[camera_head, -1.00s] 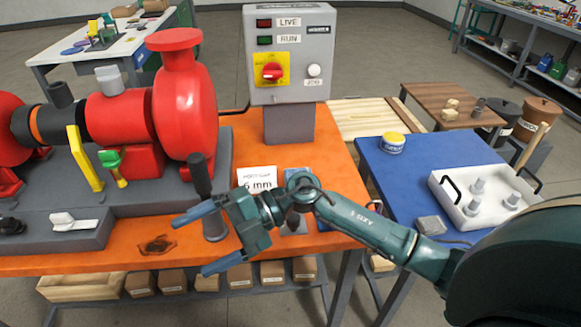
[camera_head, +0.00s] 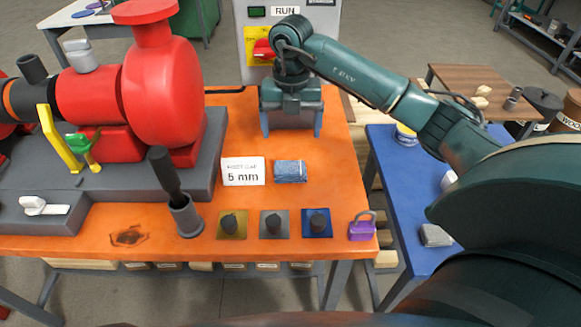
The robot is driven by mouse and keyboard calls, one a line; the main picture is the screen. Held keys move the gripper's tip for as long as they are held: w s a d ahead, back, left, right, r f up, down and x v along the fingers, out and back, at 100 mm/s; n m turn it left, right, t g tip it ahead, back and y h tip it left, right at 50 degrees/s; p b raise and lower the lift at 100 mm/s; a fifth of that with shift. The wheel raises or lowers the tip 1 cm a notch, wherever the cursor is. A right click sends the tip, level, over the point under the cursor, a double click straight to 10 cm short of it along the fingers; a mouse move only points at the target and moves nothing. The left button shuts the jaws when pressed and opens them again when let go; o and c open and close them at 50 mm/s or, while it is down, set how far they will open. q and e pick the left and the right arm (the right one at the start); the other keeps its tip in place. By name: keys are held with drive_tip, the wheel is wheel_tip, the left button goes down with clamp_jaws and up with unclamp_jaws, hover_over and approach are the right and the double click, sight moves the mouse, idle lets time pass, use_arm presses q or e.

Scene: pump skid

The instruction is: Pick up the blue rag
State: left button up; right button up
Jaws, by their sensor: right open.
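The blue rag (camera_head: 290,171) is a small folded, speckled blue cloth. It lies flat on the orange bench (camera_head: 330,160), just right of the white "5 mm" card. My right gripper (camera_head: 291,132) is open and empty, pointing down with its two blue fingers apart. In the picture it is just above and beyond the rag, in front of the grey control box. I cannot tell its exact height over the bench. The rag is fully visible and no finger touches it. My left gripper is not in view.
The red pump (camera_head: 165,90) stands on a grey base at left. A dark-handled tool stands in a grey cup (camera_head: 185,215). Several dark knobs on coloured plates and a purple padlock (camera_head: 362,227) line the front edge. The control box (camera_head: 262,45) stands behind my gripper.

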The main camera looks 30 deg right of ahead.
hover_over(291, 166)
wheel_tip(291, 166, down, 7)
drive_tip(key=shift+s+r, duration=0.1)
drive_tip(key=shift+r, duration=0.1)
drive_tip(key=shift+f+p, duration=0.8)
drive_tip(key=shift+f, duration=1.85)
drive_tip(key=shift+c, duration=0.5)
drive_tip(key=c, duration=0.7)
